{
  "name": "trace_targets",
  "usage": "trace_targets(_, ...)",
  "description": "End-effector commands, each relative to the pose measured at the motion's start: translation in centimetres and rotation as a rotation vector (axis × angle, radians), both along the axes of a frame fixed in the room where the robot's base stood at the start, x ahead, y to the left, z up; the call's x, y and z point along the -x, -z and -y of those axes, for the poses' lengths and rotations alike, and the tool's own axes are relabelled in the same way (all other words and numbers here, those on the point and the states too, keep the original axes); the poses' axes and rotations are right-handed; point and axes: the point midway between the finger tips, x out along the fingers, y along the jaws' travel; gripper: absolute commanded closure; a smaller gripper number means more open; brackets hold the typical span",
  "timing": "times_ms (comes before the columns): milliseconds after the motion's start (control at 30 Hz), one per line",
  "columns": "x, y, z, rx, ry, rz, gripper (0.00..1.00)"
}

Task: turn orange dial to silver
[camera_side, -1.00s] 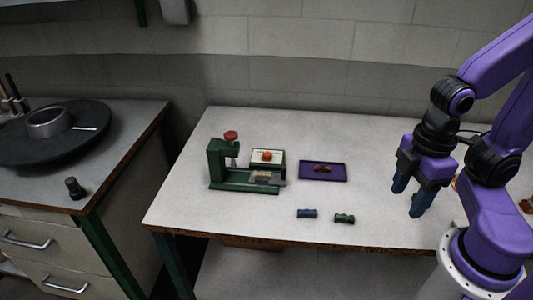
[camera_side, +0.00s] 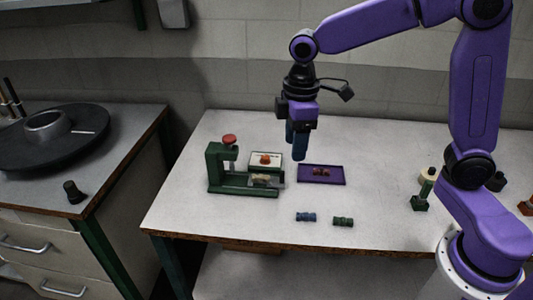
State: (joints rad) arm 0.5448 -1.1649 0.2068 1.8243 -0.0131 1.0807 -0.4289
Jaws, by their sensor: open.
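The orange dial (camera_side: 265,159) sits on a pale panel (camera_side: 257,165) beside the green press (camera_side: 216,170). Its pointing direction and any silver mark are too small to make out. My gripper (camera_side: 298,155) is open and empty, fingers pointing down. In the picture it is to the right of the dial and above the back left edge of the purple tray (camera_side: 335,181). It appears apart from the dial and the tray.
The press has a red knob (camera_side: 229,140) on top. Small reddish pieces (camera_side: 321,173) lie in the tray. A blue piece (camera_side: 306,217) and a green piece (camera_side: 343,222) lie in front. A green stand (camera_side: 420,203) is at right. The table's front left is clear.

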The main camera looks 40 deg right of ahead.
Motion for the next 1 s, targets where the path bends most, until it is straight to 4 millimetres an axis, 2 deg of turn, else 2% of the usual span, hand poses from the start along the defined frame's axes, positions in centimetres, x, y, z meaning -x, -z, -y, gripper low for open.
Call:
trace_targets(33,-2.1,0.1,0.1,0.002,0.009,0.001,0.45)
trace_targets(200,-8.6,0.6,1.3,0.010,0.022,0.002,0.45)
trace_targets(400,-15.3,1.7,4.2,0.019,0.037,0.003,0.45)
trace_targets(500,-17.9,2.3,6.0,0.023,0.044,0.003,0.45)
trace_targets(700,-20.7,3.2,8.6,0.028,0.050,0.003,0.45)
trace_targets(867,-21.3,3.7,9.3,0.029,0.051,0.003,0.45)
trace_targets(1000,-21.3,5.0,9.3,0.029,0.051,0.002,0.45)
